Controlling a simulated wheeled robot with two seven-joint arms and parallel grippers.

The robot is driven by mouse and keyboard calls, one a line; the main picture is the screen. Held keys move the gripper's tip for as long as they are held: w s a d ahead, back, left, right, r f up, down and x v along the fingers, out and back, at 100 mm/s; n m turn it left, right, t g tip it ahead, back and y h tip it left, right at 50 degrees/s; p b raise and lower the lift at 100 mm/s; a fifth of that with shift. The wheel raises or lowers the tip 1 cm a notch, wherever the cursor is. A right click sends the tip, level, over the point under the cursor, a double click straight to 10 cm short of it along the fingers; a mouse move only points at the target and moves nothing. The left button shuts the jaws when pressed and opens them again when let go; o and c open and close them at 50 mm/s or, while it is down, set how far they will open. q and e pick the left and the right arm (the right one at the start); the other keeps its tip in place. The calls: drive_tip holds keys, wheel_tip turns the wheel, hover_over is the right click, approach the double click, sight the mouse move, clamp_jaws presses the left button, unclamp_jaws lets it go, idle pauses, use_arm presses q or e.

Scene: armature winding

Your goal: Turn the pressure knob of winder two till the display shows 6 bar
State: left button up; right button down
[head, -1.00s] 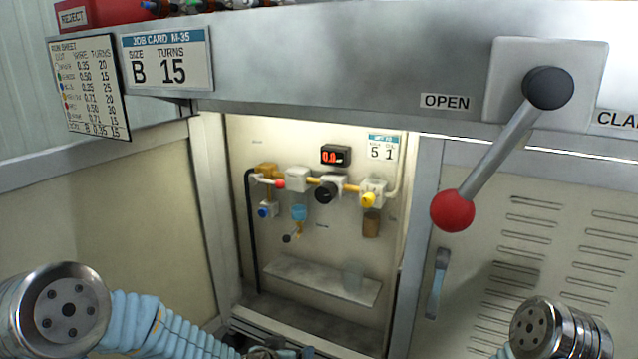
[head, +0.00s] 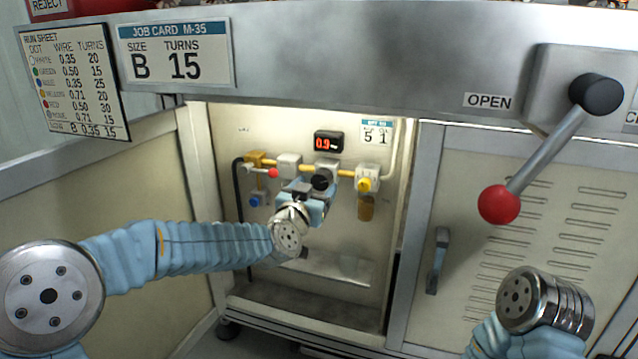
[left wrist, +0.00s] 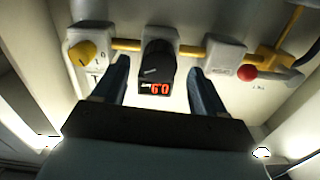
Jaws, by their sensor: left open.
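The black pressure knob (head: 321,182) sits on its grey block in the lit cabinet, below a small display (head: 328,142) with red digits. The digits are too small to read surely. My left gripper (head: 316,190) is in front of the knob in the head view and partly hides its surroundings. In the left wrist view, the knob (left wrist: 157,62) lies between the tips of my open left gripper (left wrist: 159,65), with a gap on each side. That view is upside down, with the display (left wrist: 156,88) below the knob. My right gripper is out of view.
A yellow knob (head: 365,185) is right of the black knob, and a red knob (head: 272,173) is left of it. A shelf (head: 340,267) lies below. A red-balled lever (head: 499,204) hangs outside, right of the opening. The cabinet's side walls bound the space.

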sight(319, 184)
use_arm(q)
drive_tip(key=shift+x, duration=1.6)
drive_tip(key=shift+c, duration=0.5)
drive_tip(key=c, duration=0.9)
